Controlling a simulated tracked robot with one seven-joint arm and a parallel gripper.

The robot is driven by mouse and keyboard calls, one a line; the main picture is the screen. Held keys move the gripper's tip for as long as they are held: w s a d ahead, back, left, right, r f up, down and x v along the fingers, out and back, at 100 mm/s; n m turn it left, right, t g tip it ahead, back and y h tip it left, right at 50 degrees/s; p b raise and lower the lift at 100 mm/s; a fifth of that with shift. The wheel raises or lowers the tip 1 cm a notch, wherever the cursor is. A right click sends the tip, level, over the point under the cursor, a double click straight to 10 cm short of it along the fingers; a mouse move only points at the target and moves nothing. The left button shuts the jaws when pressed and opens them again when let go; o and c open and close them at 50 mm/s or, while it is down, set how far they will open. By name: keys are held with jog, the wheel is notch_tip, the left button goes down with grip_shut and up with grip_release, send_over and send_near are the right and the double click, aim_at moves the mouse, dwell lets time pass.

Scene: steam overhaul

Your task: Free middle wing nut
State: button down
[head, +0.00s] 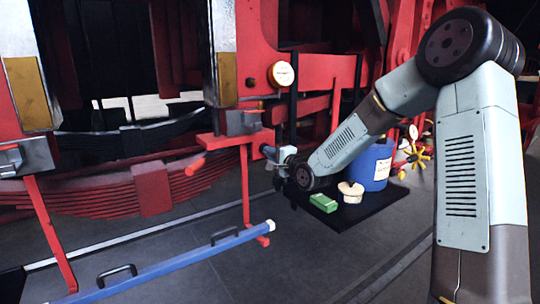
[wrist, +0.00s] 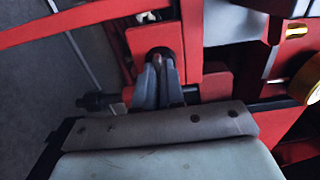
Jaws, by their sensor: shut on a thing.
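My gripper (head: 268,151) reaches left from the end of my arm, up against the red bracket work below the frame. In the wrist view its two grey fingers (wrist: 158,68) are close together, with their tips against a dark fitting on a red plate (wrist: 148,38). The fingers are shut on a small part between the tips, taken to be the middle wing nut (wrist: 158,54). The fingers hide most of it, so its shape and any thread cannot be made out. In the head view the nut cannot be told apart from the gripper.
A grey clamp block (head: 244,121) sits on the red bracket to the left of my gripper. A blue bar (head: 165,262) runs low across the front. A black mat (head: 372,212) holds a blue drum (head: 371,165), a green block (head: 324,203) and a cream pot (head: 351,191).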

jog(key=n, duration=2.1)
jog(key=shift+w+d+r, duration=0.1)
jog(key=shift+d, duration=0.25)
jog(key=shift+n, duration=0.4)
jog(key=shift+a, duration=0.1)
jog(key=c, duration=1.2)
grip_release()
jog(key=shift+c, duration=0.2)
